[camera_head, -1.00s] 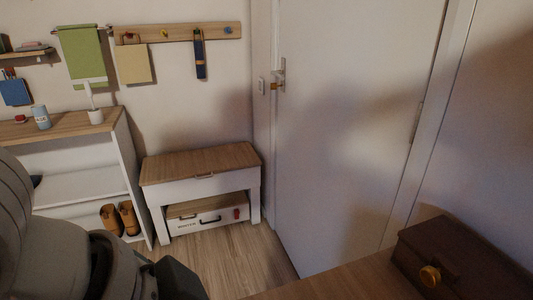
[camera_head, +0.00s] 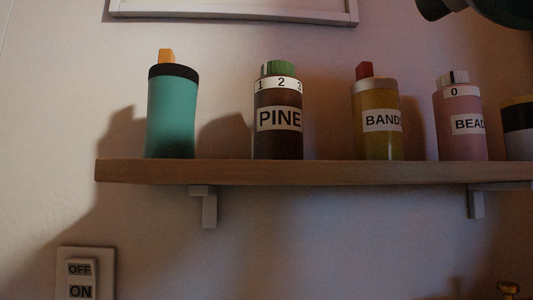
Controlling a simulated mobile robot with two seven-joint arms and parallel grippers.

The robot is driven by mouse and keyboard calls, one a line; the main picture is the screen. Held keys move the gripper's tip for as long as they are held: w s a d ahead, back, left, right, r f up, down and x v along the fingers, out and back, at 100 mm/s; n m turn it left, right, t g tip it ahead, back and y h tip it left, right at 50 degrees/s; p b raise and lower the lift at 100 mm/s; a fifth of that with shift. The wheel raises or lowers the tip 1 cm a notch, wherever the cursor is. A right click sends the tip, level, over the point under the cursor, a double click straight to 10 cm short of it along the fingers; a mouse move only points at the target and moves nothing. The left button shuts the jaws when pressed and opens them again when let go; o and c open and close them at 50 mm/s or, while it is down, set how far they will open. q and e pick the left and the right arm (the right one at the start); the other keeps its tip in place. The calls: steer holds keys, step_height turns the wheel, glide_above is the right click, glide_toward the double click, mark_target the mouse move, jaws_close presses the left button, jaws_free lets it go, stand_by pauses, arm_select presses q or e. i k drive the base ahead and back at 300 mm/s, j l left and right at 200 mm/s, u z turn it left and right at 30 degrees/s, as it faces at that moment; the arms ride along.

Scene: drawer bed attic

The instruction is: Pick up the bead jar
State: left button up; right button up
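The bead jar (camera_head: 459,124) is a pink jar with a white label whose visible letters read "BEAD". Its white cap has a dark part and is marked "0". It stands upright on a wooden wall shelf (camera_head: 300,172), toward the right of the head view. Neither gripper's fingers can be seen in this view.
On the same shelf stand a teal container (camera_head: 173,115) with an orange top, a brown "PINE" jar (camera_head: 278,140), a yellow "BAND" jar (camera_head: 376,143) and a partly cut-off jar (camera_head: 519,144). A light switch (camera_head: 82,275) is below. A dark object (camera_head: 500,10) hangs into the top right corner.

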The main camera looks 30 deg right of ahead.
mark_target(461, 135)
steer(key=z, duration=1.65)
